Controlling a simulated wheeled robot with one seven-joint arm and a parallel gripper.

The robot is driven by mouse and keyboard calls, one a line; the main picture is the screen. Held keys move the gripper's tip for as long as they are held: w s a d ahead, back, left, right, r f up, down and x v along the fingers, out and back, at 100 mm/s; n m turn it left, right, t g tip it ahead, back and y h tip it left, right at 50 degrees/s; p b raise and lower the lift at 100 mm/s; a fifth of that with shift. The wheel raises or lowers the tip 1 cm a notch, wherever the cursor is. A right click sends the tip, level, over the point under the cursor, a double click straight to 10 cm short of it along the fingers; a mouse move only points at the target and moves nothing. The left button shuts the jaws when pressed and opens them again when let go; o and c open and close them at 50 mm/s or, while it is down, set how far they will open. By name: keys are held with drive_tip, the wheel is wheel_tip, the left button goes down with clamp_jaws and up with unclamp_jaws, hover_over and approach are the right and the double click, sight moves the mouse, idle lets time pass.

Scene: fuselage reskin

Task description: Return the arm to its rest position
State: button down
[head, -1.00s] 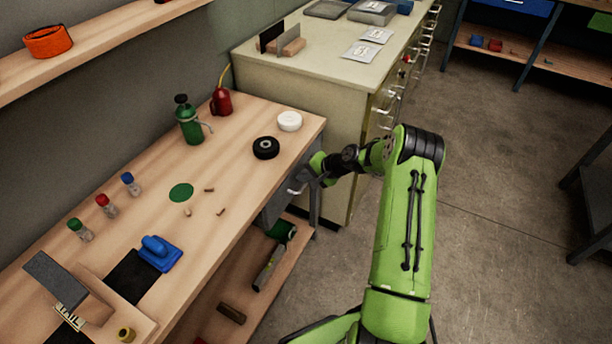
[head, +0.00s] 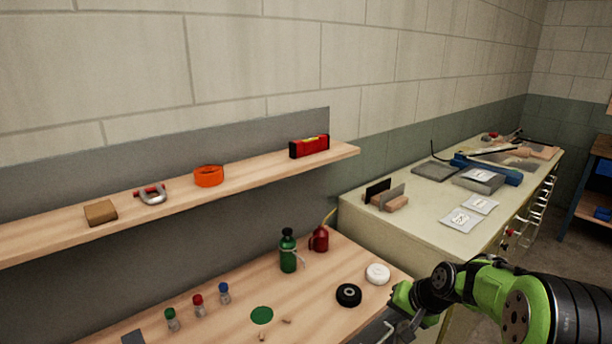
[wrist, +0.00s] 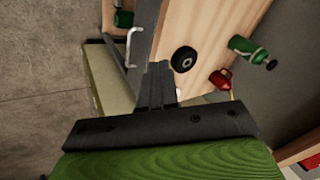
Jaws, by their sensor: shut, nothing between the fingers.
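My gripper shows in the wrist view (wrist: 160,85), its dark fingers closed together with nothing between them. In the head view my green and black arm is at the lower right, beside the front right corner of the wooden workbench (head: 235,292). The fingertips are hard to make out there, close to the bottom edge of the picture. A black tape roll (head: 348,295) and a white roll (head: 377,274) lie on the bench to the left of the arm, apart from it.
A cream cabinet (head: 420,205) with trays and packets stands behind the arm. A green bottle (head: 288,250), a red oil can (head: 319,239) and small capped jars stand on the bench.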

drive_tip(key=s+a+r+n+h+p, duration=0.2)
drive_tip(key=s+a+r, duration=0.1)
drive_tip(key=s+r, duration=0.5)
drive_tip(key=s+a+r+n+h+p, duration=0.1)
drive_tip(key=s+a+r+n, duration=0.15)
drive_tip(key=s+r, duration=0.6)
drive_tip(key=s+r+p, duration=0.1)
drive_tip(key=s+p, duration=0.1)
drive_tip(key=s, duration=1.1)
drive_tip(key=shift+n+t+h, duration=0.3)
drive_tip(key=shift+n, duration=0.15)
drive_tip(key=shift+s+r, duration=0.1)
drive_tip(key=shift+r, duration=0.05)
